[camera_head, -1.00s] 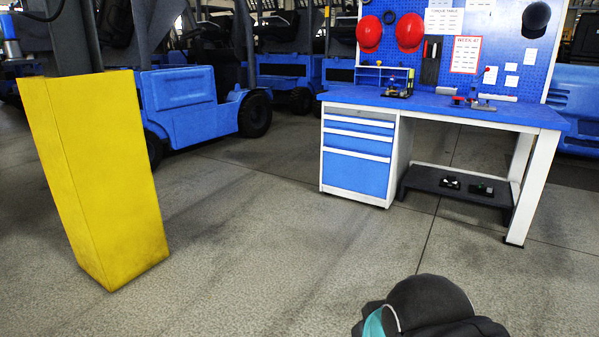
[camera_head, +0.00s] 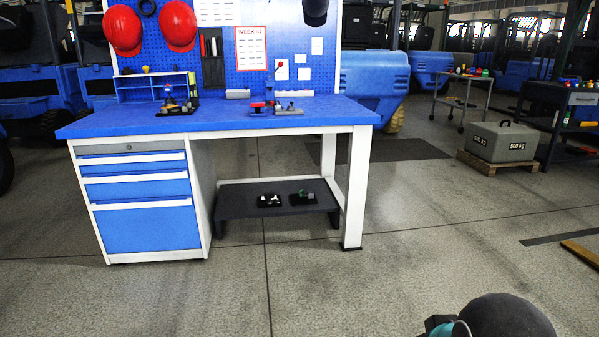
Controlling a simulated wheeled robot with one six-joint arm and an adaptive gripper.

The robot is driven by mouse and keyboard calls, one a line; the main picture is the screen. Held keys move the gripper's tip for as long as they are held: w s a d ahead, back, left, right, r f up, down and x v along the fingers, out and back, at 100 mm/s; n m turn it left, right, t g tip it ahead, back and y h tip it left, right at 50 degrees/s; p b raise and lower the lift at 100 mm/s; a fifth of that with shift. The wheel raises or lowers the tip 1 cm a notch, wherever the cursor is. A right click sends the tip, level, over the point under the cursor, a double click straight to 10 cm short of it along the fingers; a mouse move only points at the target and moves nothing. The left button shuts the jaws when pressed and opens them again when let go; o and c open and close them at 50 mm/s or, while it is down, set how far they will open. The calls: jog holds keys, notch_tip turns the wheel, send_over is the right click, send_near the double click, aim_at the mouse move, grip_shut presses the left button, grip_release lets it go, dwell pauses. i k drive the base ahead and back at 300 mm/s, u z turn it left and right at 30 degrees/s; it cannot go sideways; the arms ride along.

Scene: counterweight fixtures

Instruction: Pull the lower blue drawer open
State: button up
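The lower blue drawer (camera_head: 148,229) is the tallest and lowest front in the drawer unit under the left side of the workbench. It is shut, flush with the unit, with a pale handle strip along its top edge. Two narrower blue drawers (camera_head: 136,189) and a grey top drawer with a lock (camera_head: 130,147) sit above it, all shut. At the bottom right, a dark rounded part of my arm with a teal ring shows, well apart from the drawers. My gripper's fingers are not in view.
The blue-topped workbench (camera_head: 225,121) carries small fixtures, with a dark low shelf (camera_head: 275,207) beneath. The floor (camera_head: 180,300) before the drawers is clear. A grey 500 kg block (camera_head: 500,142) on a pallet and a cart stand at the right.

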aim_at(149, 223)
jog(key=z, duration=0.1)
jog(key=i, duration=1.85)
jog(key=u, duration=1)
jog(key=i, duration=1.65)
jog(key=u, duration=1)
